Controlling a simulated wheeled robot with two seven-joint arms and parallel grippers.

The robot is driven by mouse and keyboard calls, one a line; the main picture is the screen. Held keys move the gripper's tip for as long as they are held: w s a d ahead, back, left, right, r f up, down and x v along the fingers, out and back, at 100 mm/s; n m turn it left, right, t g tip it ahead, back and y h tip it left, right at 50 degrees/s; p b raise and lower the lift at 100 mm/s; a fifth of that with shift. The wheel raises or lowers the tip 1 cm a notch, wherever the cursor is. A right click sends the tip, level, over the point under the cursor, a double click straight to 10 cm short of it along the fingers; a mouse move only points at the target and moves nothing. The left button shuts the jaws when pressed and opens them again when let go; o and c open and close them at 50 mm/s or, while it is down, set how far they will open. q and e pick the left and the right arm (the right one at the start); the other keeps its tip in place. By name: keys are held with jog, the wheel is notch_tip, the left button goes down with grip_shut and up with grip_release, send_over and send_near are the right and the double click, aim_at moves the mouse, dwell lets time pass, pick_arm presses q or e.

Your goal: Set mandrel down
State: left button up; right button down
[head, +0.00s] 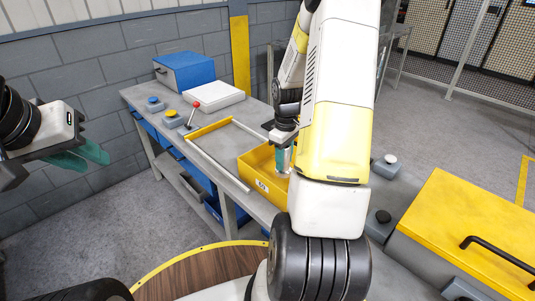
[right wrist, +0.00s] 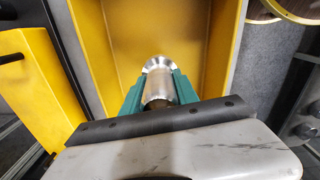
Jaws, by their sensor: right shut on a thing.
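The mandrel (right wrist: 158,82) is a shiny metal cylinder with a flared end. My right gripper (right wrist: 158,88) is shut on it, one teal finger on each side. In the right wrist view it is over or inside the yellow bin (right wrist: 216,60); I cannot tell whether it touches the floor. In the head view the yellow bin (head: 262,185) stands on the grey bench, and my right gripper (head: 285,158) is above it, partly hidden by my right arm. My left gripper (head: 88,158) is empty at the left, away from the bench, its teal fingers apart.
A yellow and white frame (head: 215,160) lies on the bench left of the bin. Behind it are a red-knobbed lever (head: 194,108), a white block (head: 213,95), a blue box (head: 184,71) and button boxes. A yellow-lidded case (head: 465,225) is at the right.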

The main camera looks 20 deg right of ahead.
jog(key=shift+f, duration=1.75)
jog(key=c, duration=0.9)
grip_release()
jog(key=shift+f, duration=0.15)
notch_tip(320, 180, up, 12)
jog(key=shift+r, duration=0.1)
jog(key=s+a+r+m+t, duration=0.2)
jog(key=s+a+r, duration=0.3)
jog(key=s+r, duration=0.1)
jog(key=s+a+r+m+t+y, duration=0.1)
jog(key=s+a+r+m+t, duration=0.1)
jog(key=s+a+r, duration=0.4)
jog(key=s+a+r+m+t+y, duration=0.1)
jog(key=s+a+r+t, duration=0.1)
jog(key=s+a+r, duration=0.4)
jog(key=shift+r+m, duration=0.25)
jog(key=shift+m, duration=0.15)
